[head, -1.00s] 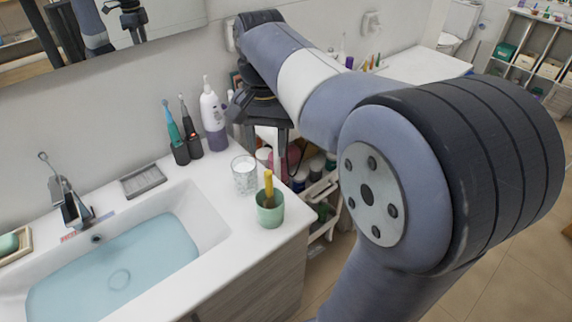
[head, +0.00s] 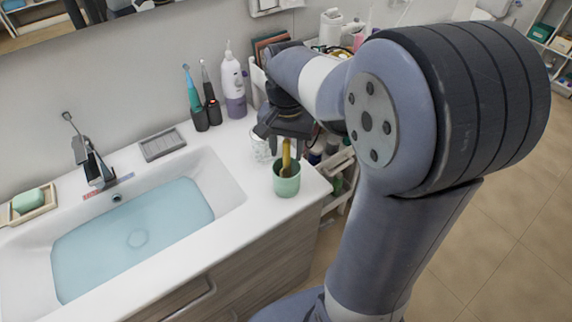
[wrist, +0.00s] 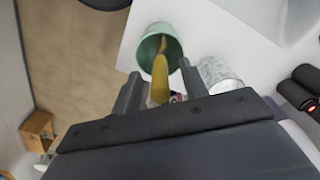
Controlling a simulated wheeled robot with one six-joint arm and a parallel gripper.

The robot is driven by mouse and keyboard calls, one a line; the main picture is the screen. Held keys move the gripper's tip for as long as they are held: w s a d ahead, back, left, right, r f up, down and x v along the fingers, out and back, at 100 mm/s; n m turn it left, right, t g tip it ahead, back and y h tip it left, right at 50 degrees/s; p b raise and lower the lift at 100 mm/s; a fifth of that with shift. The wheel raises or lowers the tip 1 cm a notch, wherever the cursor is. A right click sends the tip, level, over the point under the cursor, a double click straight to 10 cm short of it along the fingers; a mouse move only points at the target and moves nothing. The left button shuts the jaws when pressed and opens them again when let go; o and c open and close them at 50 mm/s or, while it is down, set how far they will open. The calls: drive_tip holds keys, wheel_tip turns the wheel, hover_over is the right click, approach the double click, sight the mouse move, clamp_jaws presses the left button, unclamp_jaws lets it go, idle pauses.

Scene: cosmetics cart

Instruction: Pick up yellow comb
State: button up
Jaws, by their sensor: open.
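The yellow comb (head: 286,158) stands upright, slightly tilted, in a green cup (head: 286,186) at the right front corner of the sink counter. My gripper (head: 284,146) is over the cup at the comb's upper end. In the wrist view the comb (wrist: 159,78) rises from the cup (wrist: 148,48) toward the camera, between the two spread fingers of my gripper (wrist: 160,82). The jaws are open, and I cannot tell whether either finger touches the comb. The comb's lower end is hidden in the cup.
A clear glass (head: 262,149) stands close behind the cup, partly hidden by my gripper. Electric toothbrushes (head: 200,118) and a pump bottle (head: 233,86) stand farther back. The water-filled sink (head: 130,235) lies to the left. A cart (head: 340,163) stands right of the counter.

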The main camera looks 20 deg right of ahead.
clamp_jaws()
idle(0.4)
drive_tip(key=shift+r, duration=0.15)
